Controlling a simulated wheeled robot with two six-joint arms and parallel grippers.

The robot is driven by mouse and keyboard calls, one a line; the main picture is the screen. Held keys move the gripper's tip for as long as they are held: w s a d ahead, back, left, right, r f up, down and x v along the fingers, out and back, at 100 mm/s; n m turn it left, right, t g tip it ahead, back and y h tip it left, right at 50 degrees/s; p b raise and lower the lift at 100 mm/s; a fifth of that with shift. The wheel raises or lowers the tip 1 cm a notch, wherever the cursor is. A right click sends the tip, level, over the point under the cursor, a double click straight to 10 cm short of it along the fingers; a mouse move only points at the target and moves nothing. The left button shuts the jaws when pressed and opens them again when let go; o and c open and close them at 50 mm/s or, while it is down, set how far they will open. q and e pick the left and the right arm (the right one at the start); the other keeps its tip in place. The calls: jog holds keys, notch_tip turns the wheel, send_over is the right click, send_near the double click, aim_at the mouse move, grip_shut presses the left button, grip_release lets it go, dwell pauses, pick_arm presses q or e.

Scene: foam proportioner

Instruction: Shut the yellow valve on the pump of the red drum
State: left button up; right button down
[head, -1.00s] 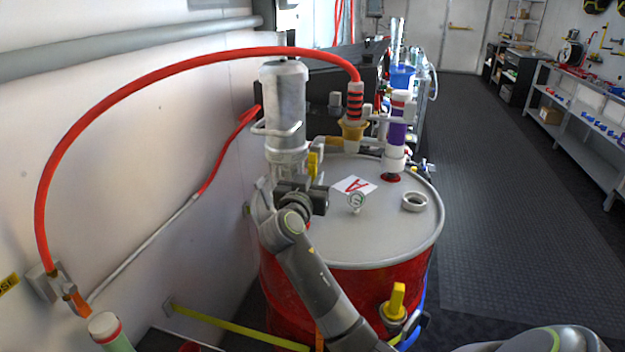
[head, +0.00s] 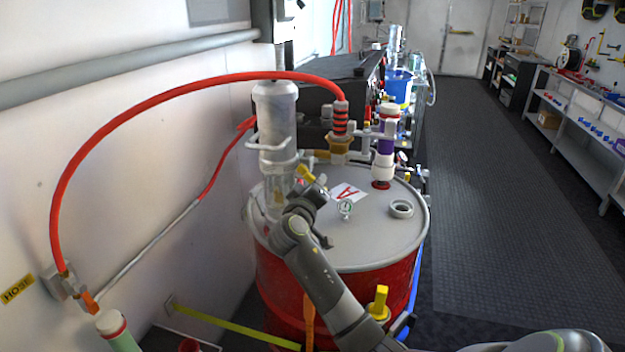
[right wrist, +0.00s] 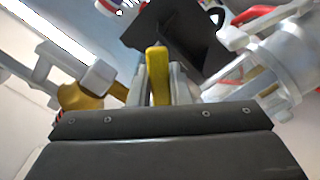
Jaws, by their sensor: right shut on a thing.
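The red drum (head: 350,285) stands against the wall with a grey lid and a paper marked A (head: 347,193). A clear and grey pump (head: 276,130) rises from the left of its lid. The pump's yellow valve handle (head: 304,173) is tilted, partly hidden by my right gripper (head: 308,181). In the right wrist view the yellow handle (right wrist: 157,75) sits between my gripper's grey fingers, which are shut on it. The valve body is mostly hidden. My left gripper is out of view.
A second yellow valve (head: 379,303) is low on the drum's front. A purple-banded tube (head: 386,143) stands on the lid's far side. The floor at right is clear.

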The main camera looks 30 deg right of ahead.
jog(key=n+p, duration=0.1)
jog(key=r+n+p, duration=0.2)
jog(key=shift+s+d, duration=0.3)
jog(key=shift+d, duration=0.05)
jog(key=shift+s+d+r+n+p, duration=0.1)
jog(key=shift+r+n+p, duration=0.15)
jog(key=shift+n+p, duration=0.6)
jog(key=shift+r+n+p, duration=0.25)
jog(key=shift+n+p, duration=0.4)
jog(key=shift+n, duration=0.3)
jog(key=c, duration=1.6)
grip_release()
jog(key=shift+d+f, duration=0.2)
jog(key=shift+d, duration=0.05)
jog(key=shift+a, duration=0.1)
